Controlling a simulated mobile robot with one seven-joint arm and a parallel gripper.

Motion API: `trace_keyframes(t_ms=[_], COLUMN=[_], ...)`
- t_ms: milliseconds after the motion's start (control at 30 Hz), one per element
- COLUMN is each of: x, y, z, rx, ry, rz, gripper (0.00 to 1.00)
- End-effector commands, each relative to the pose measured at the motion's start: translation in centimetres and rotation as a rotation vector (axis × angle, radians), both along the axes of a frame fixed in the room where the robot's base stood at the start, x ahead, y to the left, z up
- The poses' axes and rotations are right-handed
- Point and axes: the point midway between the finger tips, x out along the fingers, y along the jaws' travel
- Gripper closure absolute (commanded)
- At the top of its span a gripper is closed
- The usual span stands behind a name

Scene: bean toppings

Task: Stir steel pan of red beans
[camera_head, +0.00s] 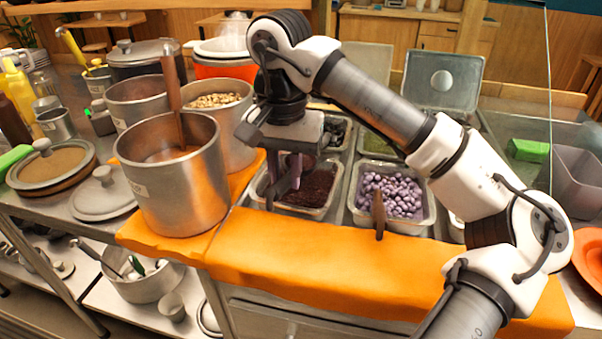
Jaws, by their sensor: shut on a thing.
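The steel pan of red beans (327,206) sits in the counter in front of me, filled with dark red beans (312,187). My gripper (284,188) points down over the left part of this pan, with its fingers low at the beans. It is shut on a thin utensil, mostly hidden by the fingers. I cannot tell how deep the utensil reaches into the beans. The wrist and gripper hide the pan's back left part.
A pan of purple beans (392,192) with a brown handle (379,213) stands close on the right. A tall steel pot (185,195) with a wooden spoon (173,92) stands on the left. An orange cloth (330,272) covers the counter front.

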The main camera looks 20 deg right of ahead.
Motion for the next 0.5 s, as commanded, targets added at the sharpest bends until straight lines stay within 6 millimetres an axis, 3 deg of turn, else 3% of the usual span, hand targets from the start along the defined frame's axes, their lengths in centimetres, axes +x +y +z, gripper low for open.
trace_keyframes(t_ms=[500], x=[-0.02], y=[0.0], z=[0.77], rx=[-0.003], ry=[-0.004], rz=[-0.001], gripper=[1.0])
